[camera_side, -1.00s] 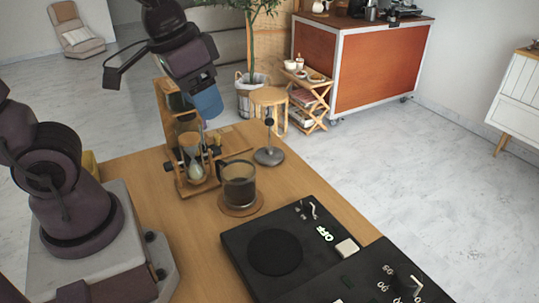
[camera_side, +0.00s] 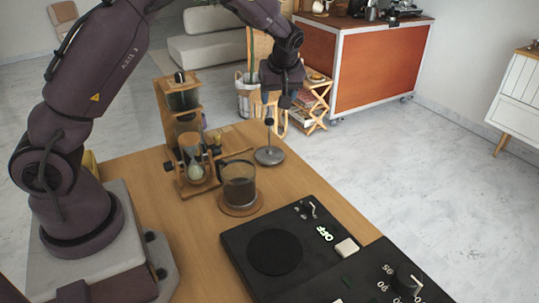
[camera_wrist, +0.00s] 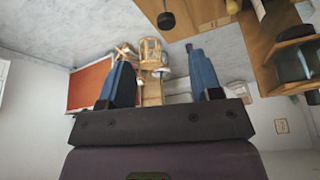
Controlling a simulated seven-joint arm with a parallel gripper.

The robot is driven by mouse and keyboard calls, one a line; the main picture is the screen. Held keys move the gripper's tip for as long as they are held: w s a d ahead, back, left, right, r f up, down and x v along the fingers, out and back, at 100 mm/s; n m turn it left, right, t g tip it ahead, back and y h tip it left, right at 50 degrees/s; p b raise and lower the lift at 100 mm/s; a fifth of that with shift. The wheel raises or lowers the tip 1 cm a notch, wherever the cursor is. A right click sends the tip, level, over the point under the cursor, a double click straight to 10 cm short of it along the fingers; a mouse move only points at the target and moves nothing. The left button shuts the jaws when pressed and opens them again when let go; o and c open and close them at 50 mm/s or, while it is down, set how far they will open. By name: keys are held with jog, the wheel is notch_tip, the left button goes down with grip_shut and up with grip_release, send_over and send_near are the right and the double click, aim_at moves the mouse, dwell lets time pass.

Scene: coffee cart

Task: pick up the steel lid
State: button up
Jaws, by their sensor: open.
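A round steel disc (camera_side: 269,156) with an upright rod and a dark knob stands on the far right part of the wooden table; I take it for the steel lid. In the wrist view a dark knob on a stem (camera_wrist: 165,19), likely its top, shows at the upper edge, beyond the fingertips. My gripper (camera_side: 285,102) hangs above and slightly right of the rod in the side view, apart from it as far as I can tell. Its two blue fingers (camera_wrist: 160,65) are spread with nothing between them in the wrist view.
A wooden brewer stand (camera_side: 165,115), an hourglass (camera_side: 194,160) and a glass mug of dark liquid (camera_side: 239,182) are left of the disc. A black hotplate unit (camera_side: 240,243) lies in front. Bare table (camera_side: 300,185) shows between. A stool and small shelf (camera_side: 312,105) stand behind, off the table.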

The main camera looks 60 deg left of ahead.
aim_at(270, 120)
jog(key=x, duration=0.7)
jog(key=shift+s+a+f, duration=0.1)
jog(key=shift+a+f, duration=0.05)
jog(key=shift+f, duration=0.2)
jog(key=shift+s+x, duration=0.15)
jog(key=shift+x, duration=1.2)
jog(key=shift+s+x, duration=0.1)
jog(key=shift+x, duration=1.25)
jog(key=shift+a+r, duration=0.1)
jog(key=shift+a, duration=0.1)
grip_shut()
